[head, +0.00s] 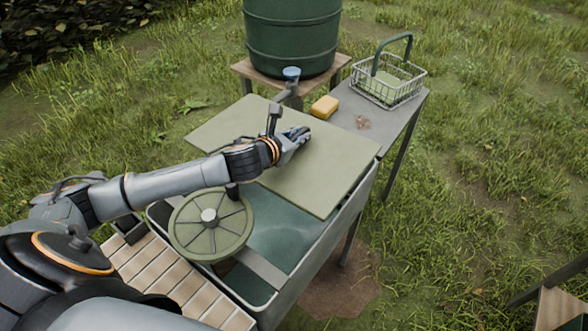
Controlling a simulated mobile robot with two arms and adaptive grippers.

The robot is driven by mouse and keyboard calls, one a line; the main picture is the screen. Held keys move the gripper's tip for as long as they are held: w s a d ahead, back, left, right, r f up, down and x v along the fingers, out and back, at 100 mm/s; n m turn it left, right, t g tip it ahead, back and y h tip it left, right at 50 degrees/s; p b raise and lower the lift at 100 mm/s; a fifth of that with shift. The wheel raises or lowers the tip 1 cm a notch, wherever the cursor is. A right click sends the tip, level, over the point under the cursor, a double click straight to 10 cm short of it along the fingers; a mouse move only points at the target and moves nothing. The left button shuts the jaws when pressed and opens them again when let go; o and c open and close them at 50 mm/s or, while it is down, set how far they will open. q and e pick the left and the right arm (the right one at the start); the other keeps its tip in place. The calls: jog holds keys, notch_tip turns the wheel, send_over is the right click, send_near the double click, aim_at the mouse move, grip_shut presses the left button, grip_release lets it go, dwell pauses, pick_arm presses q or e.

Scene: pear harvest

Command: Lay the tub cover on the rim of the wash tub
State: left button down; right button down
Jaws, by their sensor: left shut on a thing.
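The tub cover (325,175) is a flat, pale green board. It lies over the far part of the wash tub (305,268), and the tub's near part shows open with a dark green inside. The cover's right edge runs close along the tub's right wall, and its left corner sticks out past the tub. I cannot tell whether it rests on the rim or hangs just above it. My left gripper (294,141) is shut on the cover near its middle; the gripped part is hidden. My right gripper is out of view.
A round spoked wheel (211,222) stands at the tub's near left, beside wooden slats (160,268). A tap (290,77) from the green barrel (292,35) reaches near the cover's far edge. A yellow sponge (325,107) and wire basket (390,85) sit on the side shelf (395,118).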

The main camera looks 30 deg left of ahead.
pick_arm(q)
notch_tip(320, 180, down, 12)
jog(key=shift+b, duration=0.45)
jog(key=c, duration=1.3)
grip_release()
jog(key=shift+a+f, duration=0.1)
jog(key=shift+f, duration=0.05)
jog(key=shift+c, duration=0.2)
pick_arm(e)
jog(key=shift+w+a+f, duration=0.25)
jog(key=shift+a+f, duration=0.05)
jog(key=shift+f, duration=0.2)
